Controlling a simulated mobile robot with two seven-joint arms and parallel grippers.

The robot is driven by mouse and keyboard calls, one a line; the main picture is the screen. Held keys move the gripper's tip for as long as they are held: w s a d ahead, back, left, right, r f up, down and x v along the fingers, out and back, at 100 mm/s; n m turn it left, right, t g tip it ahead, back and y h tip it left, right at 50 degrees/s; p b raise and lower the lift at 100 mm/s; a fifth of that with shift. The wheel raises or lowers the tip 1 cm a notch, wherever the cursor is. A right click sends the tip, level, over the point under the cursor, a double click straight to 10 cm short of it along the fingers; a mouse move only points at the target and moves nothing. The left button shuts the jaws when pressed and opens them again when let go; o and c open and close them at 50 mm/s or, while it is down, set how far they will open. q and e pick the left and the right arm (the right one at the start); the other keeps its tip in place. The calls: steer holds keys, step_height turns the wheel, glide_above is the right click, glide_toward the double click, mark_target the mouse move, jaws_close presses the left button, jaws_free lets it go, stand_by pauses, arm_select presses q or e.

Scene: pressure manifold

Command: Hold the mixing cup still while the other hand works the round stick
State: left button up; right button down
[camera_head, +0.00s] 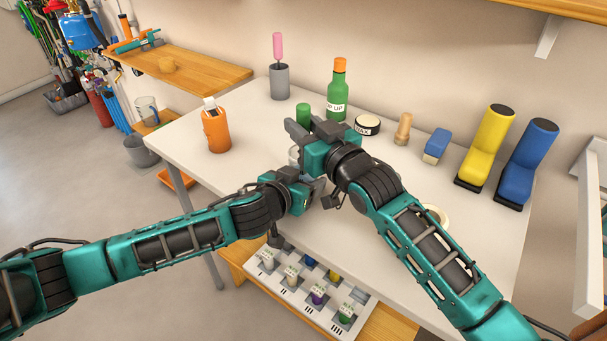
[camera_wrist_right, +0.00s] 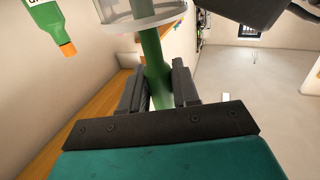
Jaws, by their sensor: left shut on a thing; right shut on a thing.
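The green round stick (camera_wrist_right: 153,62) stands between the fingers of my right gripper (camera_wrist_right: 160,88), which is shut on it in the right wrist view. Its green top (camera_head: 303,112) shows above that gripper (camera_head: 308,131) in the head view. The clear mixing cup (camera_wrist_right: 140,18) shows in the right wrist view, with the stick reaching into it. In the head view only a sliver of the cup (camera_head: 293,155) shows beneath my right gripper. My left gripper (camera_head: 308,182) is lower, shut on the cup. The grip itself is mostly hidden.
A green bottle with an orange cap (camera_head: 338,90) and a round wax tin (camera_head: 367,124) stand behind. An orange container (camera_head: 215,130) is left, a grey cup with a pink-handled tool (camera_head: 279,82) further back. Yellow (camera_head: 487,145) and blue (camera_head: 526,163) objects stand right. The front-left tabletop is clear.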

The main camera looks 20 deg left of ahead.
mark_target(304, 106)
steer(key=shift+r, duration=4)
steer(key=shift+r, duration=2)
arm_select(q)
steer(key=o, duration=1.2)
steer(key=shift+o, duration=0.2)
steer(key=v, duration=1.2)
